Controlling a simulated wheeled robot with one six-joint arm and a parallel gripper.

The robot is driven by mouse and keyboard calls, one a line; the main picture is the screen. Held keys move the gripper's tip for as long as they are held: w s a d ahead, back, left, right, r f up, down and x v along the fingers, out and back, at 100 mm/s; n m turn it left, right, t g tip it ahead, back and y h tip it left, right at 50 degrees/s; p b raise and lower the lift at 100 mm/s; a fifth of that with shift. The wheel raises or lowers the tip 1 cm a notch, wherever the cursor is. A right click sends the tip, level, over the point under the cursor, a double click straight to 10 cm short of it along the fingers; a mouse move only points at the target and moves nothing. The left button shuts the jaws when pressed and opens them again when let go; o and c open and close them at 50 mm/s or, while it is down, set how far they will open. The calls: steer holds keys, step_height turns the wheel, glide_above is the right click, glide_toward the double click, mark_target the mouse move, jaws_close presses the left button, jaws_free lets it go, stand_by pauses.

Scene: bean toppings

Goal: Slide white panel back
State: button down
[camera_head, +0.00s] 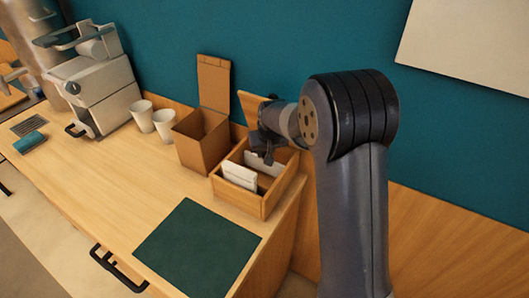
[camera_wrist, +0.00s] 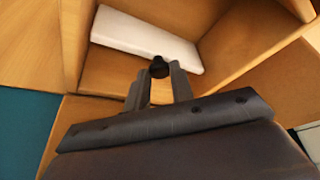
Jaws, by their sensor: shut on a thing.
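The wooden box (camera_head: 257,196) stands open-topped at the right end of the counter. A white panel (camera_head: 239,174) shows in its front part, and a second white piece (camera_head: 263,163) shows behind it. In the wrist view, a white panel (camera_wrist: 146,38) lies beyond my fingertips inside wooden walls. A small round black knob (camera_wrist: 158,67) sits between my fingertips, against the panel's near edge. My gripper (camera_wrist: 158,78) is shut on this knob. In the head view, my gripper (camera_head: 264,155) reaches into the back part of the box, and my arm hides the box's back right.
A taller wooden box (camera_head: 201,143) with a raised lid stands just left. Two white cups (camera_head: 153,118), a coffee machine (camera_head: 95,85) and a teal cloth (camera_head: 29,141) are farther left. A dark green mat (camera_head: 198,249) lies in front. The teal wall (camera_head: 290,45) is close behind.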

steer(key=c, duration=1.2)
jaws_free()
steer(key=shift+r, duration=0.15)
steer(key=a+b+v, duration=0.1)
steer(key=v, duration=0.9)
steer(key=shift+d+r, duration=0.25)
steer(key=shift+d, duration=0.25)
steer(key=shift+s+f, duration=0.1)
steer(key=shift+f, duration=0.05)
steer(key=p+x, duration=0.1)
steer(key=x, duration=0.9)
steer(key=shift+f, duration=0.15)
steer(key=shift+s+a+r, duration=0.2)
steer(key=shift+s, duration=0.2)
steer(key=shift+s+a+r, duration=0.15)
steer(key=shift+s+a, duration=0.05)
steer(key=shift+s, duration=0.15)
